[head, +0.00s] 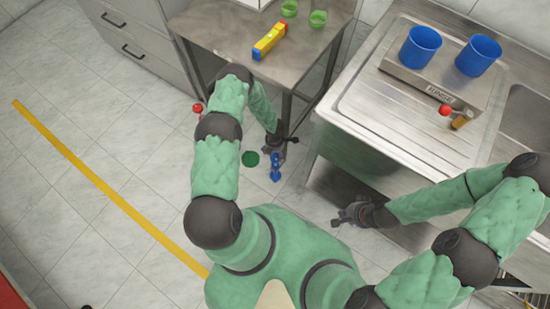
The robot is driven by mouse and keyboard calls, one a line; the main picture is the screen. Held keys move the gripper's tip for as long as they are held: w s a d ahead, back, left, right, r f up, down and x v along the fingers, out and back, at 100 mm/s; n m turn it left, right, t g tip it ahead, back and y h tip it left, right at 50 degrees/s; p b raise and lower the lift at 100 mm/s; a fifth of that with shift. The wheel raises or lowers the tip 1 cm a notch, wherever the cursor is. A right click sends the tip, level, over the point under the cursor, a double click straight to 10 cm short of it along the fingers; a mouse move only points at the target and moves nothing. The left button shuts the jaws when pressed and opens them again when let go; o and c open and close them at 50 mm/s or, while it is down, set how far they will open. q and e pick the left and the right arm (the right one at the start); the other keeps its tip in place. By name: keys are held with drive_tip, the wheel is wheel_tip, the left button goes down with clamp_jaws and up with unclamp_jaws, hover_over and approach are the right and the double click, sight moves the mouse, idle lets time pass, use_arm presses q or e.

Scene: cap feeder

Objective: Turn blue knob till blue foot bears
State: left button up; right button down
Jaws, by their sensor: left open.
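A blue fitting (275,167) stands near the floor below the front of the steel table, its blue parts one above another. Which part is the knob and which the foot is too small to tell, and I cannot see whether it bears on the floor. My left gripper (284,145) is open, just above the blue fitting in the head view; contact cannot be judged. My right gripper (343,214) hangs by the sink unit, away from the blue fitting; its fingers are too small to read.
A green disc (250,158) lies on the floor beside the blue fitting. A red knob (197,108) shows left of my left arm. The steel table (215,25) bears a yellow, red and blue bar (269,41) and green cups (318,19). The sink unit (370,115) carries blue cups (420,47).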

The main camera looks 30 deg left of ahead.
sight(275, 158)
use_arm(q)
wheel_tip(275, 158, down, 7)
drive_tip(key=b, duration=0.2)
drive_tip(key=shift+b, duration=0.3)
drive_tip(key=shift+c, duration=0.3)
drive_tip(key=c, duration=1)
